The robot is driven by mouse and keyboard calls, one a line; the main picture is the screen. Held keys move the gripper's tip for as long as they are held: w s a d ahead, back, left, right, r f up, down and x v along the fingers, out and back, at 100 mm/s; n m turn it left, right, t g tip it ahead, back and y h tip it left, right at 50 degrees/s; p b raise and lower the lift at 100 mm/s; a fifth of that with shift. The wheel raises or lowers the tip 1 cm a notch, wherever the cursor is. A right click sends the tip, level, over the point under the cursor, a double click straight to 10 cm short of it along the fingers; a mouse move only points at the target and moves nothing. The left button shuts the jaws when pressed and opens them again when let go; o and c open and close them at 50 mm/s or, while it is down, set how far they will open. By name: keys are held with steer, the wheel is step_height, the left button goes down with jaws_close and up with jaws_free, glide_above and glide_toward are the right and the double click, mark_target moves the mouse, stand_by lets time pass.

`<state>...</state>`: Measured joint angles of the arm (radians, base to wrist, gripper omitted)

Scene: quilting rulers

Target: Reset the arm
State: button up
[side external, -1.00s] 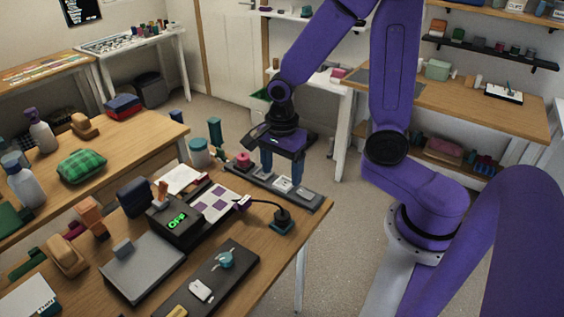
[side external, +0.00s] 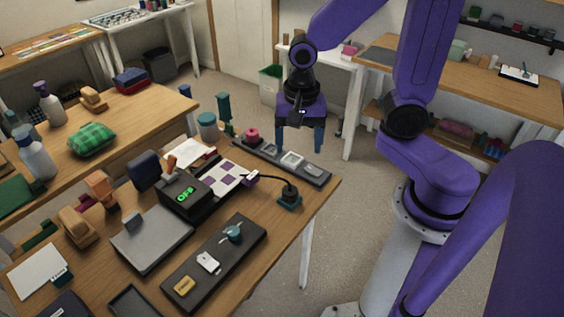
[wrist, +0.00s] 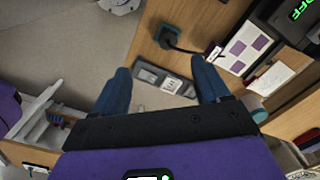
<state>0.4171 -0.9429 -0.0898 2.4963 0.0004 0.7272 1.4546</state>
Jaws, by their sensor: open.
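My gripper (side external: 300,143) is open, with two blue fingers pointing down and nothing between them. In the side view it hangs over the far right end of the wooden table (side external: 262,272), by a dark narrow tray (side external: 318,173) with several light square pieces. In the wrist view, the fingers of my gripper (wrist: 160,66) stand apart, and the tray (wrist: 147,76) shows between and below them. The exact height above the tray is hard to tell.
A black box (side external: 178,204) shows green "OFF". A teal block with a cable (side external: 289,198) sits near the table's right edge. A dark panel (side external: 222,254) and a grey flat board (side external: 150,245) lie in front. Open floor (side external: 338,215) lies right of the table.

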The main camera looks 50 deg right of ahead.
steer(key=s+r+n, duration=0.4)
steer(key=s+n, duration=0.9)
steer(key=n, duration=1)
steer(key=shift+s+a, duration=0.2)
steer(key=shift+a, duration=0.1)
